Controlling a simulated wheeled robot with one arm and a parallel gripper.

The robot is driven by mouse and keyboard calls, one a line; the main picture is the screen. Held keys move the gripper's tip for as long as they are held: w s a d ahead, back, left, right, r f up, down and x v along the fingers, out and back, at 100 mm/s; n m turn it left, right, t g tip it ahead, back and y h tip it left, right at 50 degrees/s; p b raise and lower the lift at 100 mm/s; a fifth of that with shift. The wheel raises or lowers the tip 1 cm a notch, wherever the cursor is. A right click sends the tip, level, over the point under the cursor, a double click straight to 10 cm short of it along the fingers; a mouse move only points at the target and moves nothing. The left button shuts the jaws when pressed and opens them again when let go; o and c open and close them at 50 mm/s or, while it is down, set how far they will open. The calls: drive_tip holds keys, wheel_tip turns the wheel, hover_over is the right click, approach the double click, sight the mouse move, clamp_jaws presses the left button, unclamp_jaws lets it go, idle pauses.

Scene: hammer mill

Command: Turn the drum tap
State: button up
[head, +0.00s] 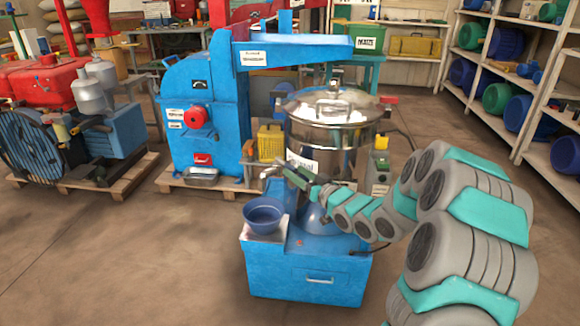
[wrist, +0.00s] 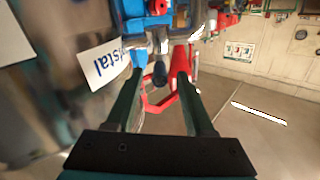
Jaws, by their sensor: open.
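The steel drum (head: 335,140) with a domed lid stands on a blue cabinet (head: 308,272). A small metallic piece that looks like its tap (head: 269,170) sticks out to the left, low on the drum and above a blue bowl (head: 264,212). My gripper (head: 290,172) is at the drum's front, close to this piece and partly covering it. In the wrist view my gripper (wrist: 160,76) has its fingers apart. A dark blue piece (wrist: 160,72) shows between the fingertips; I cannot tell whether it is the tap handle or touches a finger. The drum's labelled wall (wrist: 80,85) is on the left.
A tall blue machine (head: 205,120) stands behind to the left, with a yellow crate (head: 270,142) beside it. Red machinery (head: 45,85) is at far left. Shelves with drums (head: 510,100) line the right. The floor (head: 120,255) in front is clear.

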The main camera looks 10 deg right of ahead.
sight(289, 167)
drive_tip(key=shift+x, duration=1.9)
clamp_jaws()
